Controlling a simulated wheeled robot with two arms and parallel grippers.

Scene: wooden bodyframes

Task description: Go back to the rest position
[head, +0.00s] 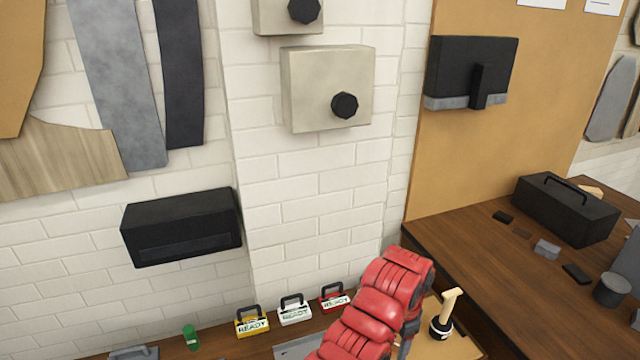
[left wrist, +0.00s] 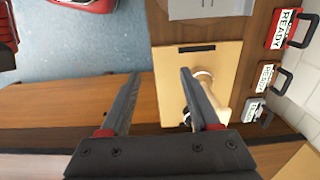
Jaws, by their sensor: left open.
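My left gripper (left wrist: 160,74) shows in the left wrist view. Its two dark fingers are wide apart with nothing between them. Beyond the fingers are the brown bench edge and a pale wooden board (left wrist: 222,68). A stamp with a pale handle (left wrist: 208,85) stands on the board, partly hidden behind the right finger. In the head view the stamp (head: 442,325) is upright, with a black base. The left gripper's fingers cannot be made out in the head view. My right gripper is in neither view.
Small READY-labelled boxes stand along the wall: yellow (head: 252,322), white (head: 294,311) and red (head: 334,299). A green cylinder (head: 191,337) is left of them. A black toolbox (head: 566,209) and small blocks sit on the right bench (head: 470,250). Blue-grey floor (left wrist: 85,50) shows in the wrist view.

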